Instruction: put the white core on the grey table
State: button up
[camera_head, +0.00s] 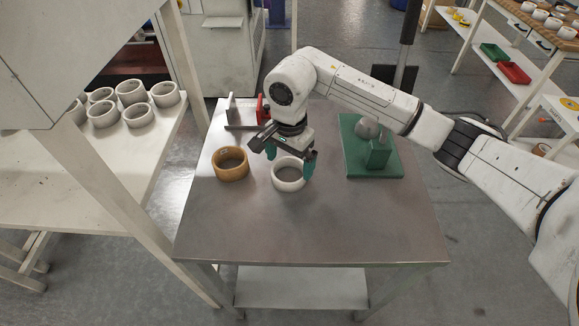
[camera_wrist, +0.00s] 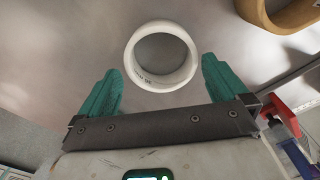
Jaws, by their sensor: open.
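The white core (camera_head: 288,186) is a short white ring. It lies flat on the grey table (camera_head: 300,234), right of the brown tape roll (camera_head: 218,172). My gripper (camera_head: 290,160) is open, with green fingers, just above and behind the core. In the wrist view the white core (camera_wrist: 162,82) shows ahead of the fingertips, roughly centred between the two fingers of my gripper (camera_wrist: 160,85). The fingers do not appear to touch it. The part of the core's rim near the right finger is partly covered in the head view.
A green fixture (camera_head: 372,160) stands at the table's back right. A grey and red device (camera_head: 240,115) stands at the back left. The table's front is clear. A white bench (camera_head: 110,165) at left holds several white rings (camera_head: 104,114).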

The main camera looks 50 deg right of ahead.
notch_tip(320, 180, up, 9)
jog(key=b, duration=0.1)
dwell(1.4)
